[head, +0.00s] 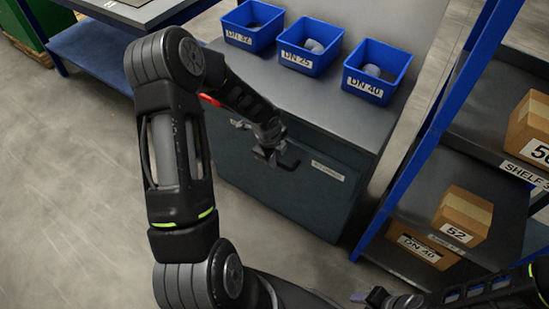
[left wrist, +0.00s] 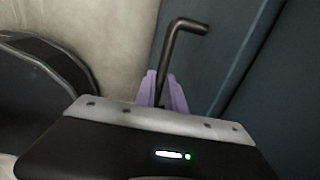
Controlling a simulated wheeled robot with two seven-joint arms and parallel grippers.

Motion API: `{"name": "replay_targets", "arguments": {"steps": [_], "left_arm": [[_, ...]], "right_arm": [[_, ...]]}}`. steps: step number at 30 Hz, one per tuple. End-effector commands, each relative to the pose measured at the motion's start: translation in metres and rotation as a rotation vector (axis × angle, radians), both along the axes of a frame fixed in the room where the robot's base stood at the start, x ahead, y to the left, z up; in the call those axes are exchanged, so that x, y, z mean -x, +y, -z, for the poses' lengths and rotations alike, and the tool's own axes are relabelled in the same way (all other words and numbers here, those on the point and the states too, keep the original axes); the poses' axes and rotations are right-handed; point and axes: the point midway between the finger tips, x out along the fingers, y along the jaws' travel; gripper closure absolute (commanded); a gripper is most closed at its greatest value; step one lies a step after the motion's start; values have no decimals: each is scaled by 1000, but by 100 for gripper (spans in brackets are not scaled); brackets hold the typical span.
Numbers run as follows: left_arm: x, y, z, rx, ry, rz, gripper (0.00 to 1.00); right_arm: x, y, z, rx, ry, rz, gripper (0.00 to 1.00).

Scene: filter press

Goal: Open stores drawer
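The stores drawer is in the dark grey cabinet (head: 235,170) at the centre of the head view. Its front carries a white label (head: 327,170), too small to read. My left gripper (head: 272,158) is at this front, left of the label. In the left wrist view a dark bent bar handle (left wrist: 180,45) rises between the purple fingers (left wrist: 162,92) of my left gripper. The fingers lie close on both sides of the bar and appear shut on it. My right gripper (head: 370,297) shows partly at the bottom edge, away from the cabinet; its fingers are unclear.
Blue bins labelled DN 32 (head: 240,38), DN 25 (head: 298,58) and DN 40 (head: 364,88) stand on the cabinet top. A blue-framed shelf with cardboard boxes (head: 462,212) stands at the right. A blue bench (head: 92,55) is at the upper left. Floor left of my arm is clear.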

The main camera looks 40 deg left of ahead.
Motion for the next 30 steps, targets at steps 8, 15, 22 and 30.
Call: {"name": "replay_targets", "arguments": {"steps": [8, 15, 22, 30], "left_arm": [[0, 0, 0, 0, 0, 0, 100], [0, 0, 0, 0, 0, 0, 100], [0, 0, 0, 0, 0, 0, 100], [0, 0, 0, 0, 0, 0, 100]], "right_arm": [[0, 0, 0, 0, 0, 0, 64], [0, 0, 0, 0, 0, 0, 64], [0, 0, 0, 0, 0, 0, 64], [0, 0, 0, 0, 0, 0, 64]]}}
